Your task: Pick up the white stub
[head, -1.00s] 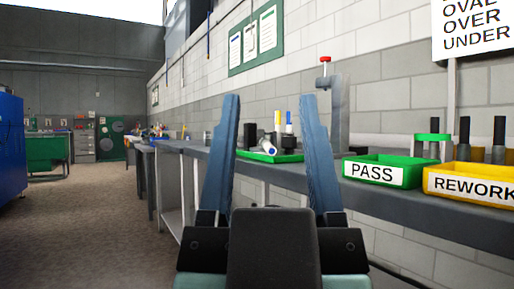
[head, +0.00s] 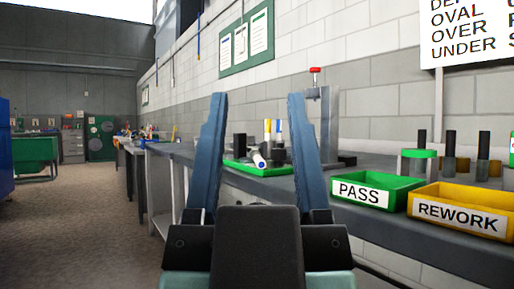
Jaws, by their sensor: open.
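A green tray (head: 268,171) sits on the grey bench, seen between my fingers. In it a short white cylinder with a dark blue end (head: 258,160) lies tilted; it looks like the white stub, though it is small here. Slim pieces with yellow (head: 267,127) and blue (head: 278,128) tops stand beside or behind it, with black pieces around them. My gripper (head: 257,97) is open and empty, its two blue fingers upright in front of the camera. It is apart from the tray. My right finger hides part of the tray's right side.
A green PASS bin (head: 398,183) and a yellow REWORK bin (head: 435,194) stand on the bench (head: 395,237) to the right. A grey press with a red knob (head: 328,120) rises behind the tray. Dark posts stand behind the bins. Open floor (head: 85,220) lies left.

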